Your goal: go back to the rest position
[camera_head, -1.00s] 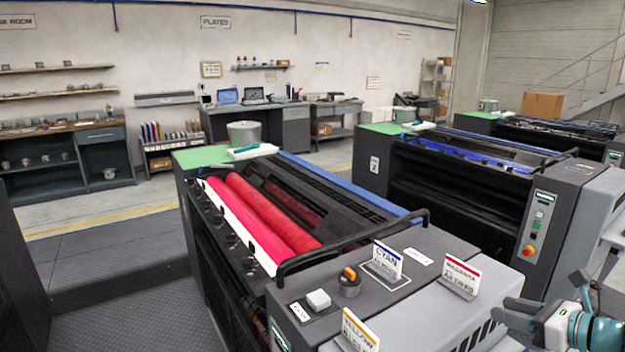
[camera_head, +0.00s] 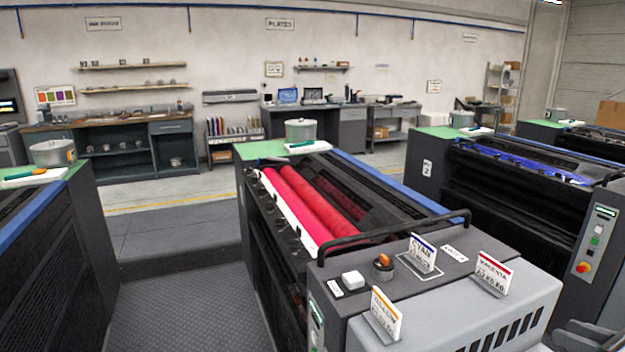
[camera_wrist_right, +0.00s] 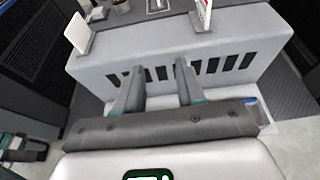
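My right gripper (camera_head: 582,334) shows in part at the bottom right corner of the head view. In the right wrist view its two fingers (camera_wrist_right: 158,82) stand apart with nothing between them, in front of the grey slotted end housing (camera_wrist_right: 190,62) of the middle ink unit. I cannot tell the distance to it. A grey and teal part at the left edge of the wrist view looks like my left gripper (camera_wrist_right: 24,148); its fingers are unclear. The head view does not show my left gripper.
Other units stand left (camera_head: 50,255) and right (camera_head: 500,215). Floor (camera_head: 185,305) is clear between the left and middle units.

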